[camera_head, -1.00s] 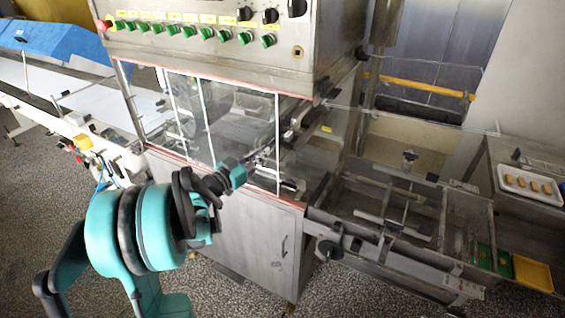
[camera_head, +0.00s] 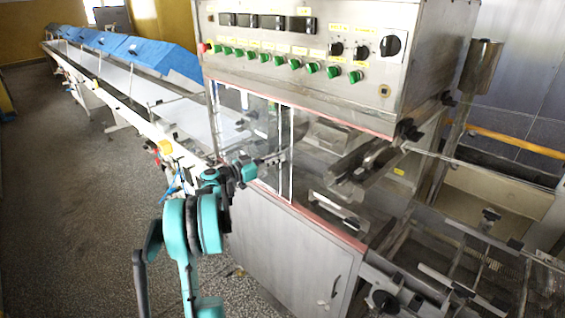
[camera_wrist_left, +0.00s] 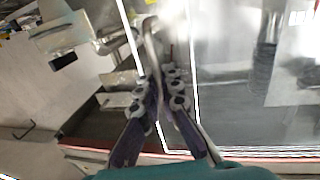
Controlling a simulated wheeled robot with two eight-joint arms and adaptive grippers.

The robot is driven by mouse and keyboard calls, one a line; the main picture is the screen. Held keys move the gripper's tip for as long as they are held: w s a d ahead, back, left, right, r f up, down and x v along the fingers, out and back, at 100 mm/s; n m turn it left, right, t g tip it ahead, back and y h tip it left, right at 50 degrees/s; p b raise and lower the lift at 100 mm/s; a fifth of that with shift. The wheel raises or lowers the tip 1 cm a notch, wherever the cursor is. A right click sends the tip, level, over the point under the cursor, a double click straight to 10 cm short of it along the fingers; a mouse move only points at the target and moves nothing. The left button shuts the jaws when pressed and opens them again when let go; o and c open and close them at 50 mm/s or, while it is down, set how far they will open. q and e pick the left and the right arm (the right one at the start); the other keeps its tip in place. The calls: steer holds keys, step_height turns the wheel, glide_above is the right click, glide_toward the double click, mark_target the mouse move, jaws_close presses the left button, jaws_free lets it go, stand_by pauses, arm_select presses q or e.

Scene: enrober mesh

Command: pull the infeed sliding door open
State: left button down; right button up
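The infeed sliding door (camera_head: 264,135) is a clear pane with white upright edges in the front of the steel enrober. It stands at the left part of the front window, and the window to its right is uncovered. My left gripper (camera_head: 277,158) is at the door's right edge in the head view. In the left wrist view my left gripper (camera_wrist_left: 160,82) has its fingers close together around a thin grey upright piece, seemingly the door handle (camera_wrist_left: 153,45), between two white edges. The fingertips are partly blurred. My right gripper is in neither view.
The control panel (camera_head: 290,50) with green knobs overhangs the window. A red strip (camera_head: 325,226) runs along the sill. A long white conveyor (camera_head: 140,90) with blue covers (camera_head: 150,57) extends to the left. A steel frame with rods (camera_head: 470,275) is at the right. Floor is free at lower left.

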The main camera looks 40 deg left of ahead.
arm_select(q)
steer(key=shift+a+r, duration=0.15)
steer(key=shift+a, duration=0.1)
steer(key=c, duration=1.9)
jaws_free()
steer(key=shift+o, duration=1)
steer(key=shift+a, duration=0.15)
steer(key=v, duration=1.2)
